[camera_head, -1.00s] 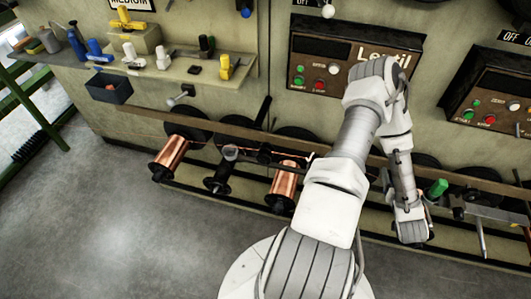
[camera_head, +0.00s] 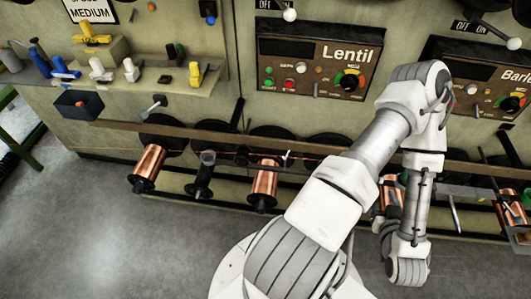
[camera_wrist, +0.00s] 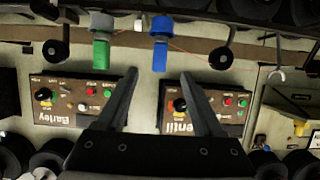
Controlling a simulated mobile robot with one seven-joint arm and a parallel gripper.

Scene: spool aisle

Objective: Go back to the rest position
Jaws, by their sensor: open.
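My gripper (camera_wrist: 158,77) shows in the wrist view with its two dark fingers spread apart and nothing between them. In the head view my white and grey arm bends up and then down at the right, and I cannot make out the fingers there. The wrist view is upside down and faces the wall with the Lentil panel (camera_wrist: 205,105) and the Barley panel (camera_wrist: 75,103). A green piece (camera_wrist: 101,53) and a blue piece (camera_wrist: 160,56) hang in that view beyond the fingertips, apart from them.
The Lentil panel also shows in the head view (camera_head: 310,62). Copper spools (camera_head: 149,165) sit on a low rail along the wall. The grey floor (camera_head: 110,245) at left is clear.

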